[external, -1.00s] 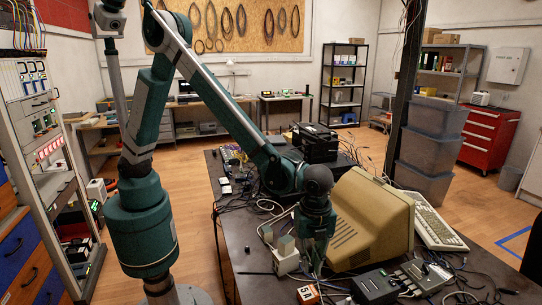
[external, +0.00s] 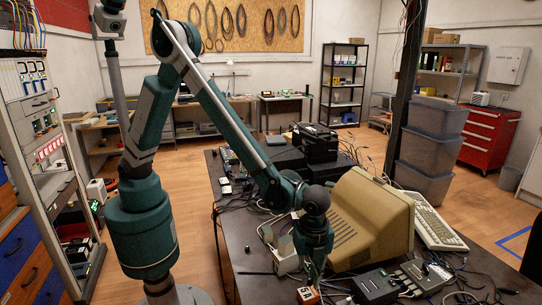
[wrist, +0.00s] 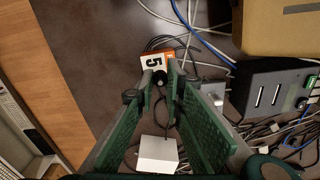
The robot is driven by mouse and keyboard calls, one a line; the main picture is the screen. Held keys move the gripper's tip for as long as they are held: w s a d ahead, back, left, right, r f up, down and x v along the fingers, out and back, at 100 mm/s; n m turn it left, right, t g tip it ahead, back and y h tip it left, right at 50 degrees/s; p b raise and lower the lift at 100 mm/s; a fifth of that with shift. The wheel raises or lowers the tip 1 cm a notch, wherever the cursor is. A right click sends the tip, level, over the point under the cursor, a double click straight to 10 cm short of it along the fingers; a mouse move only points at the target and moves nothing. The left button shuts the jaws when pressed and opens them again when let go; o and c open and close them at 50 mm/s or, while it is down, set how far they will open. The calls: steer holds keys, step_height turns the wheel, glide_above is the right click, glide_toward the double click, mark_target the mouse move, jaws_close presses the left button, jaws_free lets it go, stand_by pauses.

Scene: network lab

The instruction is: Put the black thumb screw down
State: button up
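My gripper (wrist: 161,77) points down over the dark table. Its two green fingers close in on a small black thumb screw (wrist: 159,79), which shows as a dark round knob between the fingertips. An orange-and-white block marked 5 (wrist: 155,62) is just beyond the fingertips in the wrist view. I cannot tell whether the screw touches it. In the external view my gripper (external: 316,270) is low near the table's front, beside the same block (external: 308,295). The screw cannot be made out there.
A beige monitor-like case (external: 372,220) stands close to the right of my gripper. A dark switch box (external: 374,285) and loose cables lie in front of it. A pale box (wrist: 158,153) sits between the fingers' bases in the wrist view. Bare tabletop (wrist: 95,45) lies left of the block.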

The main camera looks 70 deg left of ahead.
mark_target(309, 279)
steer(key=shift+f, duration=1.85)
steer(key=shift+f+b, duration=0.2)
steer(key=shift+b, duration=0.2)
steer(key=o, duration=0.7)
steer(key=shift+c, duration=0.2)
steer(key=shift+r, duration=0.15)
step_height(309, 279, up, 12)
steer(key=shift+s+r+p, duration=0.1)
steer(key=shift+p, duration=0.75)
steer(key=shift+a, duration=0.1)
